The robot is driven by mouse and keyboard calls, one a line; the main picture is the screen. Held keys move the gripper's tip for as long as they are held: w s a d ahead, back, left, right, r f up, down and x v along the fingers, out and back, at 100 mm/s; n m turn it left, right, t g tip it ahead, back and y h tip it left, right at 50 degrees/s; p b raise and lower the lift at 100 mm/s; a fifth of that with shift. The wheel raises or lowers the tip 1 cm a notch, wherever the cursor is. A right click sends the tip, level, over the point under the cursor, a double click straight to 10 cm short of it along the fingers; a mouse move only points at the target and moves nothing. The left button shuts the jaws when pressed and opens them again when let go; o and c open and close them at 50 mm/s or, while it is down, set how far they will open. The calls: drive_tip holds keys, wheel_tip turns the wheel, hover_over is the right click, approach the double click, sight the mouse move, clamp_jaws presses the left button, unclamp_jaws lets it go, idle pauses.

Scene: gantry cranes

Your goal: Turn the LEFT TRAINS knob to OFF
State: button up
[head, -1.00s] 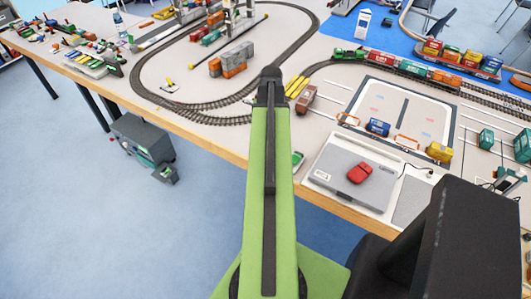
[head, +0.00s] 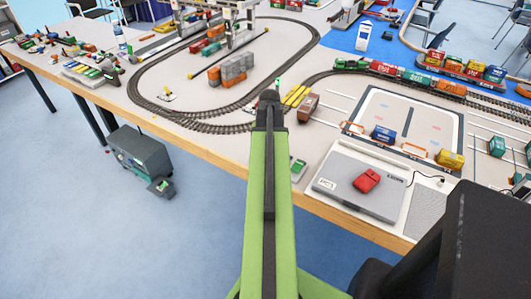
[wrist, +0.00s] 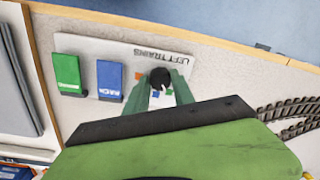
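In the wrist view, a pale panel (wrist: 120,52) carries the printed words LEFT TRAINS, upside down in the picture. A round black knob (wrist: 159,78) stands on it below the lettering. My gripper (wrist: 161,79) has its two green fingers spread, one on each side of the knob. I cannot tell whether the fingers touch it. Small blue, green and orange marks show near the knob, partly hidden by the fingers. The knob's pointer direction is not clear. In the head view my arm hides the gripper and the knob.
A green block (wrist: 67,73) and a blue block (wrist: 110,78) sit on the panel beside the knob. Train track (wrist: 295,120) lies to the right in the wrist view. In the head view, a grey case with a red object (head: 367,180) lies right of my arm.

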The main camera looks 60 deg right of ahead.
clamp_jaws()
drive_tip(key=shift+n, duration=0.4)
drive_tip(key=n, duration=0.3)
drive_tip(key=shift+n, duration=1.9)
drive_tip(key=o, duration=0.7)
unclamp_jaws()
drive_tip(key=shift+o, duration=0.2)
